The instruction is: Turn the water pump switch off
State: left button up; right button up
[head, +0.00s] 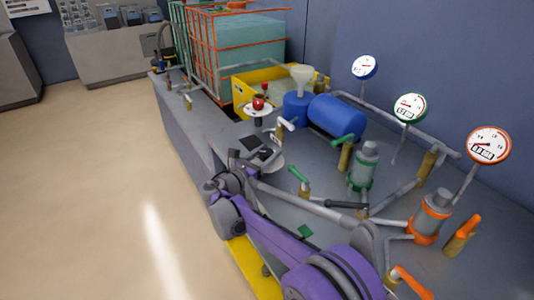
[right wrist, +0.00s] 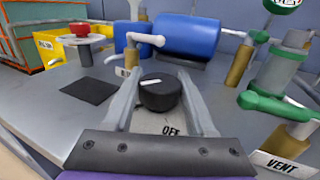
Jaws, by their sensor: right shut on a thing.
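The water pump switch is a round black knob (right wrist: 160,92) with a white mark, in the middle of the right wrist view. Its white mark points left. A plate under it shows the word OFF on the near side, to the right of centre. My right gripper (right wrist: 157,78) has one finger on each side of the knob and is shut on it. In the head view my right gripper (head: 264,156) is low over the bench, and it largely hides the knob there. My left gripper is not in view.
A dark pad (right wrist: 87,91) lies left of the knob. A red knob (head: 258,103) on a round plate stands behind. A blue tank (head: 337,117) is at the back. Valves with green handles (head: 299,174) and gauges (head: 410,107) stand to the right.

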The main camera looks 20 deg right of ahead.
jog(key=shift+c, duration=0.6)
jog(key=shift+n+t+y, duration=0.4)
jog(key=shift+t, duration=0.1)
jog(key=shift+n+t+y+p, duration=0.35)
jog(key=shift+n+t+y, duration=0.6)
jog(key=shift+t, duration=0.25)
jog(key=n+t+y+p, duration=0.1)
jog(key=n+t+y, duration=0.1)
jog(key=y, duration=0.1)
jog(key=shift+d+r+n+t, duration=0.1)
jog(key=shift+n+t, duration=0.25)
jog(key=shift+t, duration=0.05)
jog(key=shift+n+t+y+p, duration=0.5)
jog(key=shift+n+y+p, duration=0.2)
jog(key=shift+y, duration=0.25)
jog(key=shift+n+t+y+p, duration=0.6)
jog(key=shift+n+y+p, duration=0.5)
jog(key=shift+y, duration=0.4)
jog(key=shift+w, duration=0.1)
